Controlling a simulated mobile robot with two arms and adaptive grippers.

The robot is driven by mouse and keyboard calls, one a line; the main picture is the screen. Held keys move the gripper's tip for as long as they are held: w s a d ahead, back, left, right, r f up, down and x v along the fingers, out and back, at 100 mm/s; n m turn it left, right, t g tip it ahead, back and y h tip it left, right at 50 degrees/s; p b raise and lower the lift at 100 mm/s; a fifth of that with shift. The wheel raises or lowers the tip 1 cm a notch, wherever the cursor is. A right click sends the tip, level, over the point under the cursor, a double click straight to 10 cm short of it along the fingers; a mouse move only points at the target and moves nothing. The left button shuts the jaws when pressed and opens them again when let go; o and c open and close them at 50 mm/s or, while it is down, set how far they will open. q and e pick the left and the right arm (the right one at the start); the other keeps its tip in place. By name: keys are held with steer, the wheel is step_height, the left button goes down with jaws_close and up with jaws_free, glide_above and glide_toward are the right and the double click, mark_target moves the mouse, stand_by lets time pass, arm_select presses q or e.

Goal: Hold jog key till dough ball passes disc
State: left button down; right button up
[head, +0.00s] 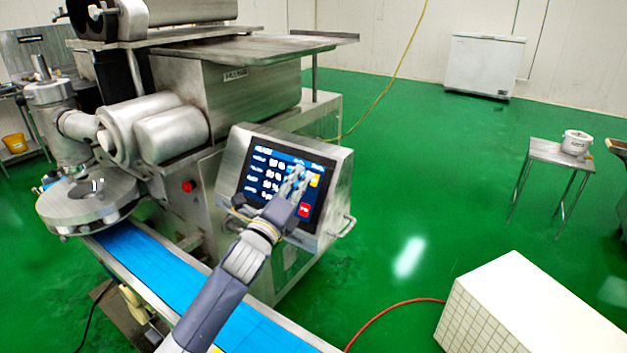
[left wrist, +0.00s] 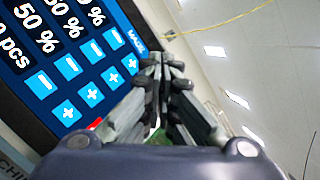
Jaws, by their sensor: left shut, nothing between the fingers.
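The touch panel (head: 262,182) shows blue rows of settings, a yellow key (head: 315,180) and a red key (head: 304,210) at its right side. My left gripper (head: 299,168) is shut and empty, its fingertips in front of the panel's upper right part, close to the yellow key. In the left wrist view the shut fingertips (left wrist: 166,62) overlap the edge of the panel (left wrist: 60,60); I cannot tell whether they touch it. The round metal disc (head: 75,215) is at the left above the blue belt (head: 165,272). I make out no dough ball. My right gripper is not in view.
A red button (head: 188,186) sits on the machine body left of the panel. A metal handle (head: 343,227) sticks out at the panel housing's right. A white block (head: 540,305) stands at the lower right, with a red hose (head: 385,318) on the green floor.

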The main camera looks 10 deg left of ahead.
arm_select(q)
steer(key=shift+w+f, duration=0.1)
steer(key=shift+w+d+f, duration=0.15)
steer(key=shift+w, duration=0.05)
stand_by(0.4)
steer(key=shift+b, duration=0.3)
